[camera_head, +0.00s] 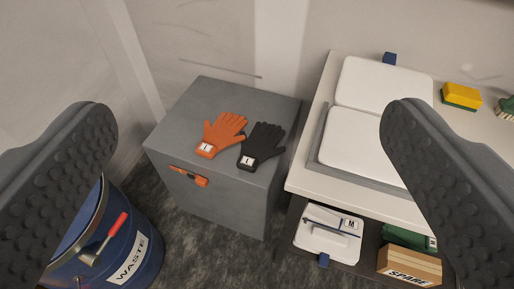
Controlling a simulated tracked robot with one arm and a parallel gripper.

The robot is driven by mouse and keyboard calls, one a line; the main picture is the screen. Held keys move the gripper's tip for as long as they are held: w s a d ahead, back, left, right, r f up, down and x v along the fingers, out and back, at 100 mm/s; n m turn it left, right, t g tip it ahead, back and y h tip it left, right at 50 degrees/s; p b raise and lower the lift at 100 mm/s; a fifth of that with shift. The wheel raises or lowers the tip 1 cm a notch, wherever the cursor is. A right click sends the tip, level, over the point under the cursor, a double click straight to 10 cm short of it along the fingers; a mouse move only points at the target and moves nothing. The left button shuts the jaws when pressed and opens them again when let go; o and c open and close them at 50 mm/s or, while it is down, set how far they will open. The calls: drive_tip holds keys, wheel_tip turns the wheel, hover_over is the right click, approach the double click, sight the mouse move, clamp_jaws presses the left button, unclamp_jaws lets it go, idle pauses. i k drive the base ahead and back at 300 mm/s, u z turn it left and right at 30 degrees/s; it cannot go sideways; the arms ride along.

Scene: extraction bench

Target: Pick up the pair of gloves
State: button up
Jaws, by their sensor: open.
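An orange glove (222,133) and a black glove (262,145) lie side by side, flat on top of a grey cabinet (205,101). Each has a white label near its cuff, and their fingers point away from me. My gripper (245,135) is open and empty. Its two dark, studded fingers stand wide apart at the left and right of the view. The gloves show in the gap between the fingers, farther off and not touched by them.
A blue waste drum (135,257) with a red-handled lever stands at the lower left. A pale bench (308,153) with white lids stands right of the cabinet. A yellow and green sponge (461,96) lies on it. Below are a white case (327,240) and a spare box (408,265). Walls close off the back.

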sight(261, 143)
drive_tip(key=u, duration=2.5)
drive_tip(key=k, duration=1.1)
drive_tip(key=z, duration=1.5)
drive_tip(key=i, duration=0.8)
